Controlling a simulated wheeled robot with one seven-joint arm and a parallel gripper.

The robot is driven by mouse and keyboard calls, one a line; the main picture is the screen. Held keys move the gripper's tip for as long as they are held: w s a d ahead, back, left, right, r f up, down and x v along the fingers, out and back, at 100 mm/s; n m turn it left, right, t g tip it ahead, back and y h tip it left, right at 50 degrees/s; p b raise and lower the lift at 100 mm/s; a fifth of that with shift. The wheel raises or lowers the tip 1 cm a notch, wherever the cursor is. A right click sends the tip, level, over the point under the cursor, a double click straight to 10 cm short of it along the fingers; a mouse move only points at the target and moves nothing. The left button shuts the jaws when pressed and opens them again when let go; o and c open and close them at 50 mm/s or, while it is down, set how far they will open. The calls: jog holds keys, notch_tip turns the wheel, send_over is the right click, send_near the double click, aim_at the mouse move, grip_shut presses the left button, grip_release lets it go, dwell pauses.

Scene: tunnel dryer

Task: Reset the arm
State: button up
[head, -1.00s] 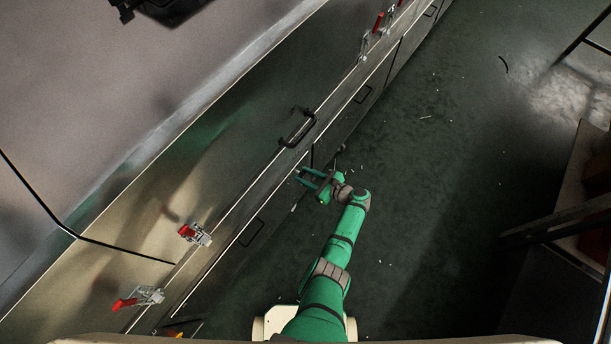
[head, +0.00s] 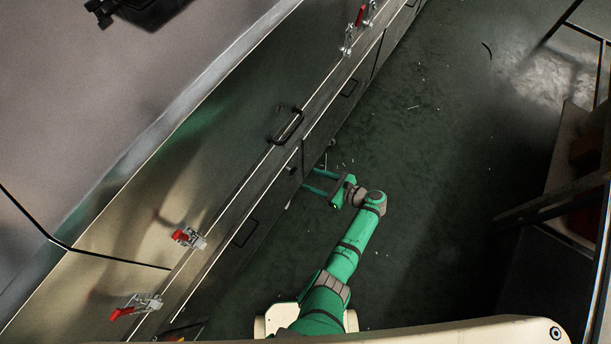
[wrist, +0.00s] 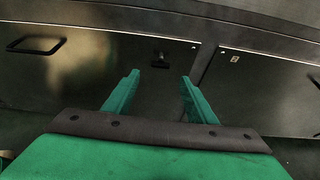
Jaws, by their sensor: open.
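My green arm reaches forward from the bottom middle of the head view, bent at the wrist toward the metal dryer side on the left. My gripper (head: 318,182) is open and empty, its two green fingers pointing at the lower dryer panels. In the wrist view the fingers (wrist: 156,92) stand wide apart with nothing between them. Beyond them is a dark metal panel (wrist: 100,85) with a small black latch (wrist: 160,60). I cannot tell the exact gap from fingertips to panel.
The dryer's upper panel has a black handle (head: 289,127). Red-handled toggle clamps (head: 188,238) (head: 135,307) stick out along its edge. The dark floor (head: 430,180) to the right of my arm is mostly clear. A dark rack (head: 560,200) stands at the far right.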

jog(key=shift+v, duration=0.95)
jog(key=s+f+n+g+h, duration=0.1)
jog(key=s+f+n+h, duration=0.35)
jog(key=s, duration=0.55)
jog(key=s+f+n+h, duration=0.4)
jog(key=s+f, duration=0.1)
jog(key=s, duration=0.4)
jog(key=s+a+r+n+t+h, duration=0.1)
jog(key=s+r+n+t+h, duration=0.15)
jog(key=s+r+n, duration=0.4)
jog(key=s+a+r+n+t, duration=0.2)
jog(key=r+n, duration=0.1)
jog(key=r, duration=0.8)
jog(key=s+a+r+n+t, duration=0.2)
jog(key=r+n, duration=0.2)
jog(key=r, duration=0.8)
jog(key=s+a+r+n+t, duration=0.2)
jog(key=a+r+n, duration=0.1)
jog(key=r, duration=0.9)
jog(key=shift+s, duration=0.2)
